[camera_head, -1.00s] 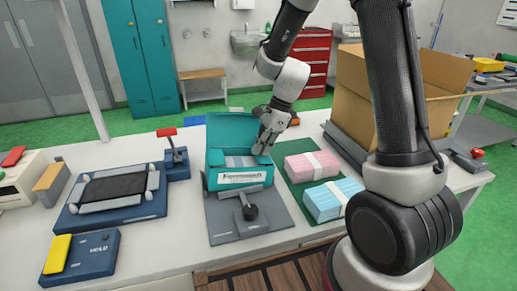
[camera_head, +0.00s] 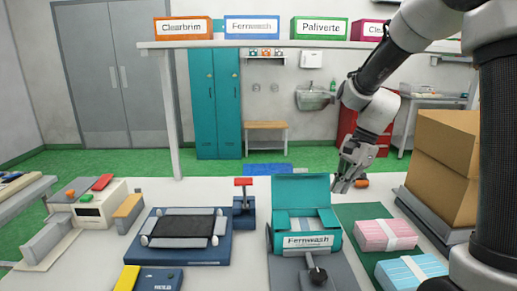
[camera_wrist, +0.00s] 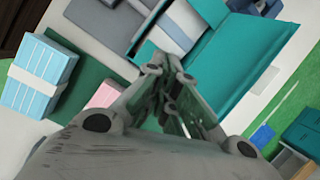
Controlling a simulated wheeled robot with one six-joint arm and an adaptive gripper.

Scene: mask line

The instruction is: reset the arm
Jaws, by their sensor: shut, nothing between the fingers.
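My gripper (camera_head: 347,180) is shut and empty. In the head view it hangs above the table, just right of the open lid of the teal Fernwash box (camera_head: 306,220). In the wrist view the closed fingers (camera_wrist: 165,75) point toward the teal box (camera_wrist: 210,60), whose lid stands open. I cannot tell from these views how far the fingertips are from the lid.
A pink pack (camera_head: 386,235) and a blue pack (camera_head: 410,270) lie right of the box. A cardboard carton (camera_head: 445,160) stands at the right. Left are a blue-based fixture (camera_head: 185,251) and a red-topped lever (camera_head: 243,183). Labelled boxes line a shelf (camera_head: 270,44) above.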

